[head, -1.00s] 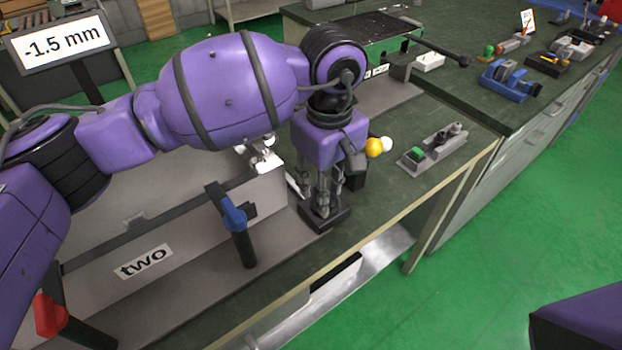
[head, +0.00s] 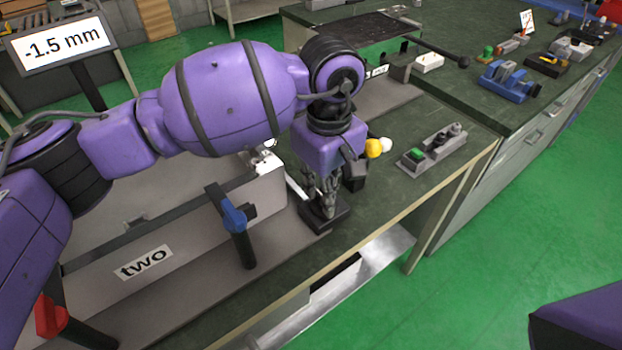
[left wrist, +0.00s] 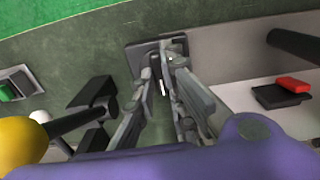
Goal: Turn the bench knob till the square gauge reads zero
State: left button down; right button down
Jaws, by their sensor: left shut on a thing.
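The square gauge (head: 60,43) stands at the upper left of the head view and reads -1.5 mm. My left gripper (head: 327,212) points down over a dark square base (head: 342,220) on the bench. It is shut on the bench knob, which is mostly hidden between the fingers. In the left wrist view, the fingers (left wrist: 165,62) converge over the dark base (left wrist: 137,58), and only a small light mark shows between them. My right gripper is out of view.
A grey housing labelled "two" (head: 100,278) with a blue-topped lever (head: 236,216) stands left of the gripper. A red-handled lever (head: 49,316) is farther left. A switch box with a green button (head: 415,155) sits to the right. The bench's front edge is close.

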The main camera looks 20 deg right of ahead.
pick_arm(q)
jog(key=n, duration=0.3)
jog(key=shift+r+p, duration=0.1)
jog(key=shift+p, duration=0.25)
jog(key=n+p, duration=0.1)
jog(key=n, duration=0.3)
jog(key=n+p, duration=0.1)
jog(key=n, duration=0.1)
jog(key=shift+r+n, duration=0.1)
jog(key=shift+n, duration=0.2)
jog(key=n+p, duration=0.2)
jog(key=n, duration=0.1)
jog(key=shift+n, duration=0.8)
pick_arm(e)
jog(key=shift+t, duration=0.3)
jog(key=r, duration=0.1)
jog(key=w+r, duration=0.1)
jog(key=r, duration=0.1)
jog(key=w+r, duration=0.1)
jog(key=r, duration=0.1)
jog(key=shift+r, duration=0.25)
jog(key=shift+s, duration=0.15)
pick_arm(q)
jog(key=c, duration=2)
grip_release()
jog(key=shift+o, duration=1)
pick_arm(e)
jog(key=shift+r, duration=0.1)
